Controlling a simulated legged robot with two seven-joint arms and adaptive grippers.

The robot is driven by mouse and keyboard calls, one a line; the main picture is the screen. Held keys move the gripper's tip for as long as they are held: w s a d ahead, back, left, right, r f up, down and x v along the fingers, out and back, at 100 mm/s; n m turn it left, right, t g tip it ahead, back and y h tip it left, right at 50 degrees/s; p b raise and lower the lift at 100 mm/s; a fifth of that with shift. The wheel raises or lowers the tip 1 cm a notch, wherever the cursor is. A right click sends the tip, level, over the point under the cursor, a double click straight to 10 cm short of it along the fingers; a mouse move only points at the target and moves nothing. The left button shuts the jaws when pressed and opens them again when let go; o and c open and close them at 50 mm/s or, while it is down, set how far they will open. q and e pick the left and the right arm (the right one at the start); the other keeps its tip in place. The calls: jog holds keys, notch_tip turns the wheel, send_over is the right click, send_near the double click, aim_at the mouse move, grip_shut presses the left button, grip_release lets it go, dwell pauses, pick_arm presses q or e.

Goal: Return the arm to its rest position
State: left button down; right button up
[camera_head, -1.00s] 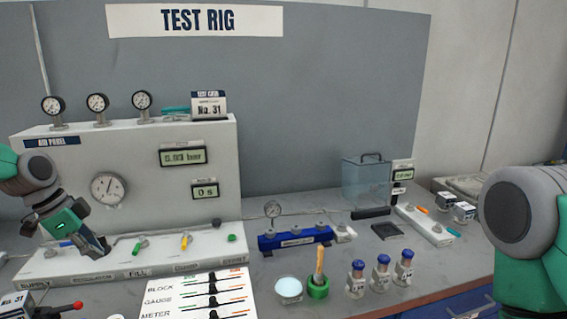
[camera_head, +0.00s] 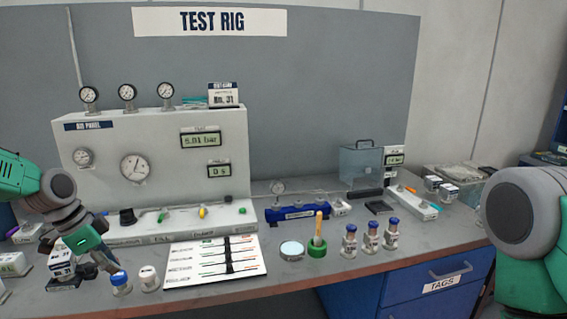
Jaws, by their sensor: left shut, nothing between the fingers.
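My left gripper (camera_head: 108,264) is at the lower left, its arm coming in from the left edge. Its dark fingers are shut with nothing in them and point down, close above or behind a blue-capped bottle (camera_head: 121,287). I cannot tell whether they touch it.
A white-capped bottle (camera_head: 149,281) and a printed sheet (camera_head: 216,262) lie near the left gripper. A dish (camera_head: 292,250), a green holder (camera_head: 317,250) and blue-capped vials (camera_head: 371,238) stand mid-table. Small boxes (camera_head: 62,262) sit at the left.

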pick_arm(q)
jog(key=s+d+f+n+b, duration=0.2)
jog(key=s+d+f, duration=0.2)
jog(key=f, duration=0.4)
jog(key=s+d+f+n+g+y+b, duration=0.1)
jog(key=s+d+f+b, duration=0.1)
jog(key=s+d+f, duration=0.35)
jog(key=s+d+f+n+b, duration=0.2)
jog(key=s+d+f, duration=0.1)
jog(key=f, duration=0.6)
jog(key=s+f+n+b, duration=0.1)
jog(key=s+f, duration=0.3)
jog(key=s, duration=0.3)
jog(key=s+f+n+y+b, duration=0.1)
jog(key=s+f+n+b, duration=0.1)
jog(key=s, duration=0.5)
jog(key=s+f+n+y+b, duration=0.1)
jog(key=s+f+n+b, duration=0.1)
jog(key=s+f, duration=0.3)
jog(key=shift+s+d+f, duration=0.3)
jog(key=shift+s+d, duration=0.15)
jog(key=shift+s, duration=0.65)
